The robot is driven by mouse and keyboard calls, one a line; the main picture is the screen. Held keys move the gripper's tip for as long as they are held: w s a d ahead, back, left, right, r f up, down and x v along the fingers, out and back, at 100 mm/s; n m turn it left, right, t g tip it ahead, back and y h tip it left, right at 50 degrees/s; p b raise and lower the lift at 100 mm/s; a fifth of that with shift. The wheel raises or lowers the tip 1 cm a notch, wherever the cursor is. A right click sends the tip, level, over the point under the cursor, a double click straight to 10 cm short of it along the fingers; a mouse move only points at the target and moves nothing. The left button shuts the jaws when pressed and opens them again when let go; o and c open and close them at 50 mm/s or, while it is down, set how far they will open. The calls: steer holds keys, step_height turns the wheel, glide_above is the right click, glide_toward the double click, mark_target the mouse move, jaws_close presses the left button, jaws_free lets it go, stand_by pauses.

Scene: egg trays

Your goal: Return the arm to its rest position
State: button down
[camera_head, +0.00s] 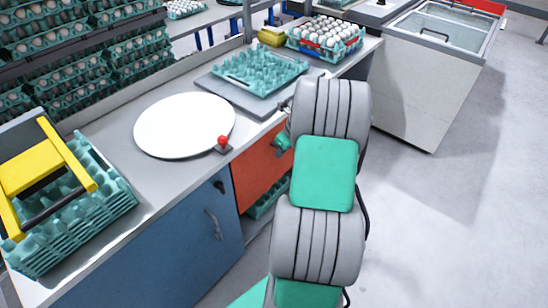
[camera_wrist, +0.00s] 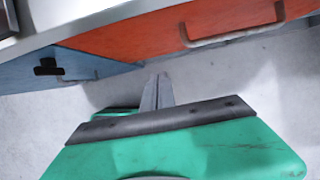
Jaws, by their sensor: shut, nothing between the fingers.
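My arm rises in the middle of the head view, grey with green panels, in front of the counter. In the wrist view my gripper (camera_wrist: 158,90) shows its grey fingers together, with nothing between them. It hangs over the pale floor, apart from the orange drawer (camera_wrist: 170,32) and the blue cabinet (camera_wrist: 90,63). In the head view the gripper's fingers are hidden behind the arm.
The counter carries a stack of green trays with a yellow frame (camera_head: 42,165), a white round plate (camera_head: 185,124), an empty green egg tray (camera_head: 255,72) and a filled egg tray (camera_head: 325,36). A white chest (camera_head: 425,85) stands at the right. The floor (camera_head: 450,220) at the right is clear.

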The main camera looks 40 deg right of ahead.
steer(key=s+a+f+n+g, duration=0.1)
steer(key=s+a+n+g, duration=0.15)
steer(key=s+n, duration=0.45)
steer(key=s+a+f+n+g+y, duration=0.1)
steer(key=s+a+n, duration=0.3)
steer(key=n, duration=0.5)
steer(key=s+a+f+n+g, duration=0.1)
steer(key=s+a+n+g, duration=0.15)
steer(key=s+n, duration=0.45)
steer(key=w+a+r+n+t+h, duration=0.1)
steer(key=w+a+r+n+t, duration=0.1)
steer(key=a+r+n, duration=0.3)
steer(key=w+a+r+n+t+p, duration=0.1)
steer(key=a+r+n, duration=0.5)
steer(key=a+r, duration=0.7)
steer(key=w+a+t, duration=0.1)
steer(key=a, duration=0.4)
steer(key=shift+r+t+h, duration=0.2)
steer(key=shift+t+h, duration=0.2)
